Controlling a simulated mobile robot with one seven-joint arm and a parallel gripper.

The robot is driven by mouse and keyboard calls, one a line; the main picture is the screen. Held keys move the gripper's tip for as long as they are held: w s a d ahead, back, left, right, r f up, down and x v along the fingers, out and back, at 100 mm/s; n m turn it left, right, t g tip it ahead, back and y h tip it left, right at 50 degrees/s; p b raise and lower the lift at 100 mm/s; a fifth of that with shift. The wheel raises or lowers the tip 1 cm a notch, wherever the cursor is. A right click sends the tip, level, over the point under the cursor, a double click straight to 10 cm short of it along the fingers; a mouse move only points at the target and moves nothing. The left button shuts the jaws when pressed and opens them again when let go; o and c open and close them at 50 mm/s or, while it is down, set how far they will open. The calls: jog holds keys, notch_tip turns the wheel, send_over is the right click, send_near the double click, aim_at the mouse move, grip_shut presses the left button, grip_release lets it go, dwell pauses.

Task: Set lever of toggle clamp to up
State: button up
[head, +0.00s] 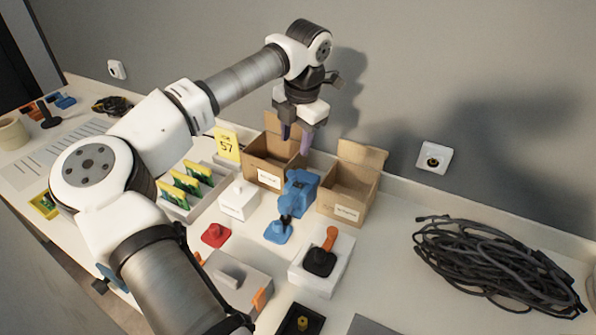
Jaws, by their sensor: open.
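What looks like the toggle clamp (318,262) is a black piece with an orange lever (331,239), mounted on a white block (312,279) right of the table's middle. The lever slants up from the black piece; its exact setting is hard to tell at this size. My gripper (296,138) points down with its two purple fingertips apart and empty. In the picture it is above and left of the clamp, in front of the open cartons and apart from the lever.
Two open cartons (271,178) (340,205) stand by the wall. Coiled black cable (495,265) lies right.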

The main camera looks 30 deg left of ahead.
aim_at(292, 172)
jog(key=f, duration=0.4)
jog(key=a+f+p, duration=0.1)
jog(key=f, duration=0.2)
jog(key=f+p, duration=0.1)
jog(key=f, duration=0.3)
jog(key=shift+w+a+f, duration=0.15)
jog(key=shift+w+f, duration=0.05)
jog(key=shift+f, duration=0.15)
grip_shut()
